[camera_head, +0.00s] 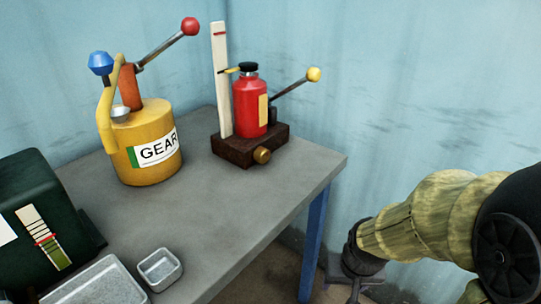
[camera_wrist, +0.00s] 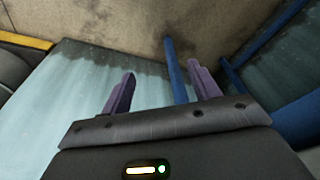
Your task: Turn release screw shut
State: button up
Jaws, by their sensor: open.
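The release screw (camera_head: 262,155) looks like a round brass knob on the front of a dark brown block (camera_head: 232,150). A red bottle jack (camera_head: 250,105) with a black cap stands upright on that block, and a lever with a yellow ball end (camera_head: 314,74) slopes up to its right. My gripper (camera_head: 353,289) is low at the right, beyond the table's right edge and well apart from the screw. In the wrist view, its two purple fingers (camera_wrist: 160,92) are spread with nothing between them. The screw does not show in the wrist view.
A yellow GEAR oil can (camera_head: 152,150) with a red-knobbed lever stands left on the grey table (camera_head: 215,215). A dark green box (camera_head: 40,215), a grey tray (camera_head: 98,285) and a small metal dish (camera_head: 160,268) are nearer. A blue wall is behind.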

jog(key=w+a+r+m+t+y+p, duration=0.2)
jog(key=w+r+m+t+y+p, duration=0.1)
jog(key=w+r+m, duration=0.5)
jog(key=w+a+r+m+t+y+p, duration=0.2)
jog(key=w+r+m+y+p, duration=0.4)
jog(key=r+m, duration=0.8)
jog(key=shift+w+a+m+t+y, duration=0.35)
jog(key=shift+w+m+t+y, duration=0.3)
jog(key=shift+w+m, duration=0.5)
jog(key=shift+r, duration=0.1)
jog(key=b, duration=0.3)
send_near(266, 156)
jog(key=x, duration=0.8)
jog(key=shift+w+a, duration=0.25)
